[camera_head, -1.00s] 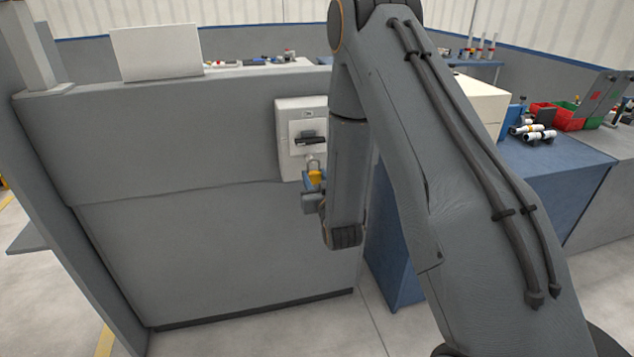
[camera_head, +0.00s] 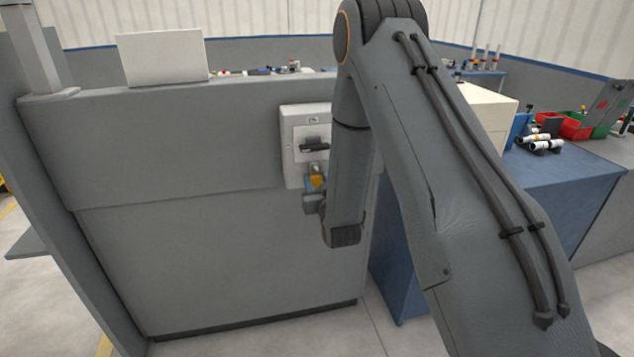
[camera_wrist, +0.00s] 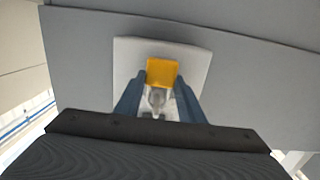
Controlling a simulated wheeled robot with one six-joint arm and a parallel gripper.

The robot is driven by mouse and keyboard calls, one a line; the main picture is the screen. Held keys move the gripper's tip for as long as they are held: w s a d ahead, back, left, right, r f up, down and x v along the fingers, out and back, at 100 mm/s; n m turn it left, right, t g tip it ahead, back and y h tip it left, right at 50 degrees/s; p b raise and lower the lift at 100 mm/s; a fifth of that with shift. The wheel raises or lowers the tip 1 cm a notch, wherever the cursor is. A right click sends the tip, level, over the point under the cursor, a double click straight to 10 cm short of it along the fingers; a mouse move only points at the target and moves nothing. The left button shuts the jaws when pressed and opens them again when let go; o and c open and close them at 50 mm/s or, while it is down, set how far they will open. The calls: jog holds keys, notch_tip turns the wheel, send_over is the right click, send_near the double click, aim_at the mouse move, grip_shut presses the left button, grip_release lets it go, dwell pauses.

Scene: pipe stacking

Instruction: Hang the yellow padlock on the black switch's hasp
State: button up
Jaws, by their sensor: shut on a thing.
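The black switch (camera_head: 314,148) sits on a pale switch box (camera_head: 292,146) fixed to the grey panel. The yellow padlock (camera_head: 317,182) is just below the switch, its yellow body also showing in the wrist view (camera_wrist: 161,72). My gripper (camera_head: 315,187) is shut on the padlock, with a blue finger on each side of it in the wrist view. The padlock is in front of the lower part of the box. The hasp is too small and partly hidden, so I cannot tell whether the shackle is through it.
The grey panel (camera_head: 200,260) stands upright behind the gripper. A white board (camera_head: 162,57) stands on its top ledge. To the right are a blue table (camera_head: 565,170) with white pipe parts (camera_head: 540,143), and red and green bins (camera_head: 577,126).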

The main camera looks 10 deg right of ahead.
dwell(0.3)
jog(key=o, duration=1.2)
jog(key=s+g, duration=0.5)
jog(key=s, duration=0.7)
jog(key=s+g+b, duration=0.1)
jog(key=s+g, duration=0.5)
jog(key=s, duration=0.6)
jog(key=s+r+g+b, duration=0.1)
jog(key=s+g, duration=0.4)
jog(key=s, duration=0.8)
